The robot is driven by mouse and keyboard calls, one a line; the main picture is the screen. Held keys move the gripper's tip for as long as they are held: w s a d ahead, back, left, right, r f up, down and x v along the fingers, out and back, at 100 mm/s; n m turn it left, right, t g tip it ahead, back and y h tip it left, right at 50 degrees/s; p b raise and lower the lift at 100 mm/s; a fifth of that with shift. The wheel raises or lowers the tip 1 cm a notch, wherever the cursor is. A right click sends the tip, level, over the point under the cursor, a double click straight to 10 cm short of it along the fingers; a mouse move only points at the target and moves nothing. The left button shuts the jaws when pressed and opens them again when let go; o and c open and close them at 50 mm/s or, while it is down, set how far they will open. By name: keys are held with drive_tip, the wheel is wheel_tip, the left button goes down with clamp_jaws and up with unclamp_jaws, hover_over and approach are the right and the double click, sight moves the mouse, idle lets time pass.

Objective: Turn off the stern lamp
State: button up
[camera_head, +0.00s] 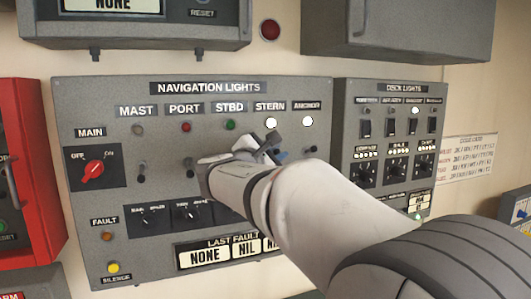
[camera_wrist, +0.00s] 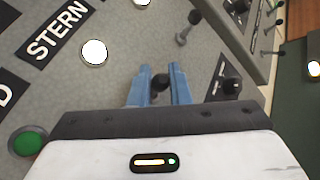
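The grey navigation lights panel (camera_head: 110,210) fills the middle of the head view. Its stern lamp (camera_head: 271,123), under the STERN label, glows white; it also glows in the wrist view (camera_wrist: 94,52). My gripper (camera_head: 268,150) is at the panel below the stern lamp and hides the switch there in the head view. In the wrist view my blue fingers (camera_wrist: 160,80) are open, one on each side of the dark-tipped stern switch (camera_wrist: 160,84). A small gap seems to show beside the tip; contact is hard to tell.
The anchor lamp (camera_head: 307,121) is also lit, with its toggle (camera_wrist: 184,37) close by my fingers. A dark knob (camera_wrist: 231,87) is right of them. The green starboard lamp (camera_head: 230,125) and the deck lights panel (camera_head: 390,145) flank my arm. A red box (camera_head: 25,170) is at far left.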

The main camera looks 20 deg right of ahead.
clamp_jaws()
drive_tip(key=shift+a, duration=0.15)
drive_tip(key=shift+f+b, duration=0.1)
drive_tip(key=shift+b, duration=0.4)
